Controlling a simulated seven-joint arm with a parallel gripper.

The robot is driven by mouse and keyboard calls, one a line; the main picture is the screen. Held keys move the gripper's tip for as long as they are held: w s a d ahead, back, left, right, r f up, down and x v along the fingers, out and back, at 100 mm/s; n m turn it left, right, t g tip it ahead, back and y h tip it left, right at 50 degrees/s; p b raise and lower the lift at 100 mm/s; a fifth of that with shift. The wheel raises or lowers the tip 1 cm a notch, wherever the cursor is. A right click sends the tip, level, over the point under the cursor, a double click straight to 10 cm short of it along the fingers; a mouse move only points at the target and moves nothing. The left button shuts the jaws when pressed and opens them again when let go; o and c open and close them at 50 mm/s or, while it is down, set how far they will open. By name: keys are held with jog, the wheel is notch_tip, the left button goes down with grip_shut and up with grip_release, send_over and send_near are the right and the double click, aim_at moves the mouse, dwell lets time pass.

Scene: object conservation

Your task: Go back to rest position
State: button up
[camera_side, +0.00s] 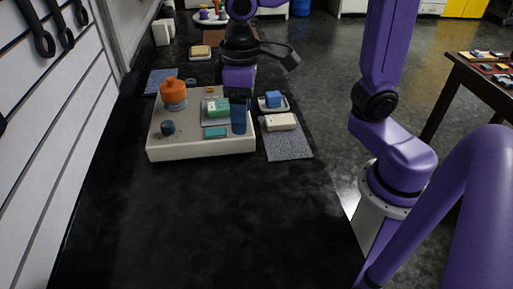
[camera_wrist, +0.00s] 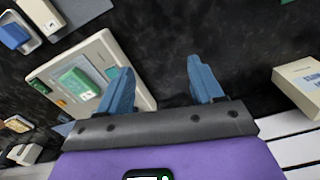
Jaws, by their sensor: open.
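My gripper (camera_side: 238,112) hangs over the right part of a white scale-like device (camera_side: 200,148) in the side view, its blue fingers pointing down. In the wrist view the two blue fingers of my gripper (camera_wrist: 160,75) are spread wide with nothing between them. A green block (camera_side: 217,108) sits on the device's plate, just left of the fingers in the side view. The green block (camera_wrist: 78,83) also shows in the wrist view, left of the fingers and apart from them. I cannot tell the exact height of the fingertips above the device.
The near black counter (camera_side: 210,220) is clear.

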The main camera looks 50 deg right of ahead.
jog(key=s+d+f+n, duration=0.2)
jog(key=s+d+n, duration=0.1)
jog(key=s, duration=0.4)
jog(key=s+d+f+n, duration=0.3)
jog(key=s+d, duration=0.3)
jog(key=s, duration=0.1)
jog(key=shift+s+f, duration=0.2)
jog(key=shift+s, duration=0.2)
